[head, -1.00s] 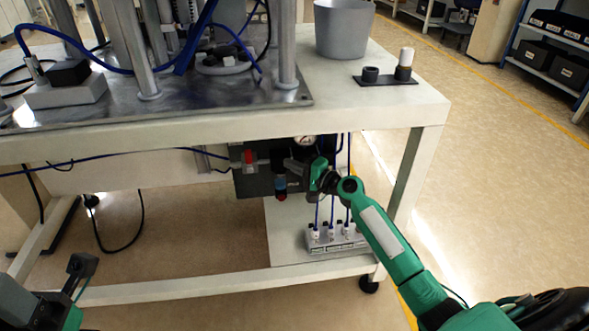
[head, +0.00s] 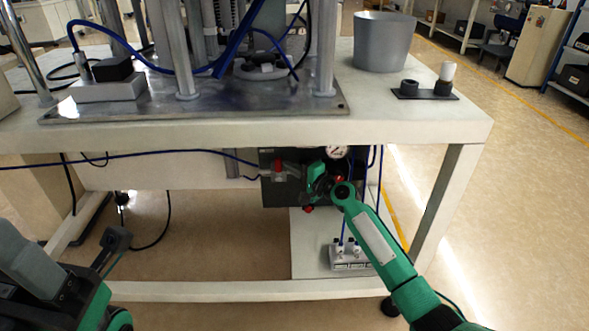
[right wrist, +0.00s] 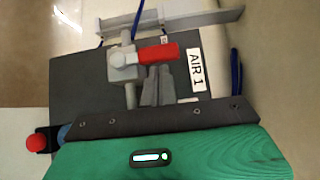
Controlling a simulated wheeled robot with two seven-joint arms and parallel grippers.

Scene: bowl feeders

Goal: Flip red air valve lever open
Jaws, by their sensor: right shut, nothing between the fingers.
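The red valve lever (right wrist: 158,53) lies across its grey valve body and pipe (right wrist: 124,68) in the right wrist view. In the head view the lever (head: 277,165) shows small on the dark panel under the table. My right gripper (right wrist: 158,88) is shut and empty, its grey fingertips just beside the lever; I cannot tell whether they touch it. In the head view my right gripper (head: 300,171) is in front of the panel and partly hidden by its own wrist. My left gripper (head: 118,238) hangs at the lower left, far from the valve; its jaws are unclear.
An "AIR 1" label (right wrist: 196,69) sits beside the lever. A red knob (right wrist: 36,143) shows at the lower left of the wrist view. A pressure gauge (head: 336,152) is right of the valve. The white tabletop (head: 420,125) overhangs the panel. A small connector block (head: 350,257) stands below.

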